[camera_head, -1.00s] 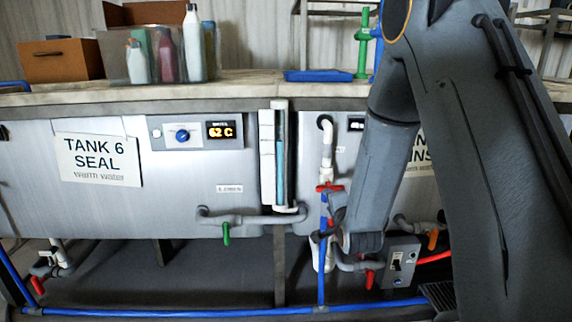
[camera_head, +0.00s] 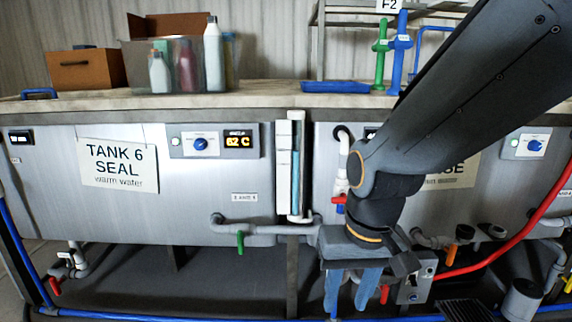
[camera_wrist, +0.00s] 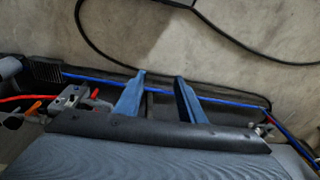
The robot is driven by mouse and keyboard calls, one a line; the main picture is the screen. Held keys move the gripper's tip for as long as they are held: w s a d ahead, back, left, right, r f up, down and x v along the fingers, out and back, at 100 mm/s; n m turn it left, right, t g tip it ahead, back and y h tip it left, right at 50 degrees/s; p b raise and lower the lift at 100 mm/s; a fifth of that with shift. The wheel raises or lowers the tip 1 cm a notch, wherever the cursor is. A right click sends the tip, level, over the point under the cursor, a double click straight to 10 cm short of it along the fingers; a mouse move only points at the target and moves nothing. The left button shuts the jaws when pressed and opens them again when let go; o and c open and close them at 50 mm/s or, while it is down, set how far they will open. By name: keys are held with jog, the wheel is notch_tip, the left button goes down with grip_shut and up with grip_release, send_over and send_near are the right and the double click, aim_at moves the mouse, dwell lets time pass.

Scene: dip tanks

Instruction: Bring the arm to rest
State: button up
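My gripper (camera_head: 350,292) hangs in front of the tanks in the head view, its two blue fingers pointing down. In the wrist view the fingers (camera_wrist: 158,88) stand apart with nothing between them; floor and a blue pipe show beyond. My arm reaches in from the upper right and bends down at the wrist. It covers part of the rinse tank (camera_head: 490,210) and its sign.
The Tank 6 seal tank (camera_head: 200,220) stands left, with a green-handled valve (camera_head: 240,242) below it. A grey control box (camera_head: 418,285) and a red hose (camera_head: 510,245) are close right of the gripper. A blue pipe (camera_head: 150,316) runs low along the floor. Bottles (camera_head: 213,60) and a blue tray (camera_head: 336,87) sit on the ledge.

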jog(key=s+r+n+g, duration=0.1)
jog(key=s+r+n, duration=0.1)
jog(key=s, duration=0.3)
jog(key=d+r+m+p, duration=0.3)
jog(key=d+r+p, duration=0.4)
jog(key=p, duration=0.9)
jog(key=shift+d+r+h, duration=0.35)
jog(key=shift+d+h, duration=0.05)
jog(key=shift+d, duration=0.5)
